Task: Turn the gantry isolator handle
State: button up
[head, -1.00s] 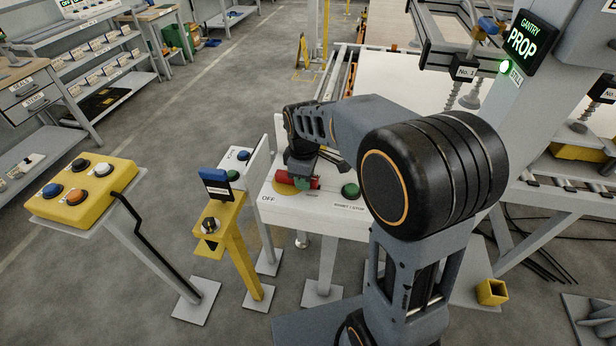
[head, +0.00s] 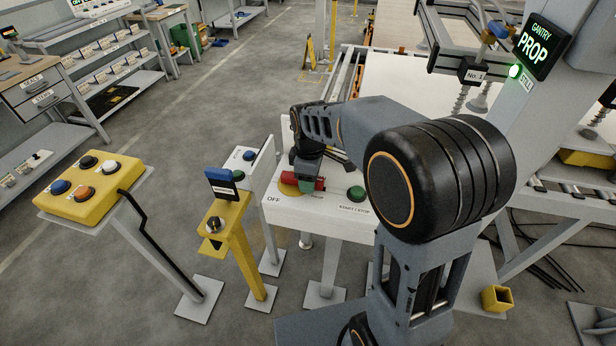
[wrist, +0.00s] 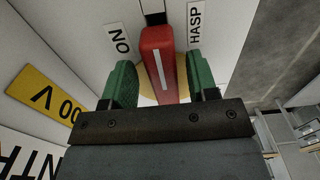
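The isolator handle is a red bar with a white line (wrist: 160,65), mounted on a yellow disc on a white panel. In the wrist view it stands between the two green fingertips of my gripper (wrist: 161,82). The white line points up the picture, between the ON label (wrist: 119,39) and the HASP label (wrist: 194,24). In the head view the red handle (head: 308,183) is partly hidden by my gripper (head: 306,188), near the OFF label.
A green button (head: 356,193) sits on the same panel, right of the handle. A yellow post with a blue-topped switch (head: 222,176) and a yellow button box (head: 90,187) stand to the left. The gantry sign (head: 540,45) reads PROP, with STILL beside a green lamp.

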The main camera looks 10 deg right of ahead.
jog(key=shift+r, duration=0.1)
notch_tip(320, 180, up, 14)
jog(key=shift+f, duration=0.2)
dwell(0.4)
dwell(0.4)
jog(key=f+m, duration=0.2)
jog(key=m, duration=0.1)
jog(key=f+m, duration=0.1)
jog(key=shift+s+d+f+m+t, duration=0.1)
jog(key=shift+s+f+m+t, duration=0.2)
jog(key=shift+f+m+t, duration=0.1)
jog(key=s+d+f+m+t, duration=0.1)
jog(key=s+d+f+m, duration=0.1)
jog(key=s+m, duration=0.2)
jog(key=s+d+f+m+t, duration=0.1)
jog(key=s+d+f+m, duration=0.1)
jog(key=s, duration=0.7)
jog(key=shift+s+d+f+m+t, duration=0.2)
jog(key=shift+s+f+m+t, duration=0.15)
jog(key=shift+f+m, duration=0.55)
jog(key=shift+r, duration=0.1)
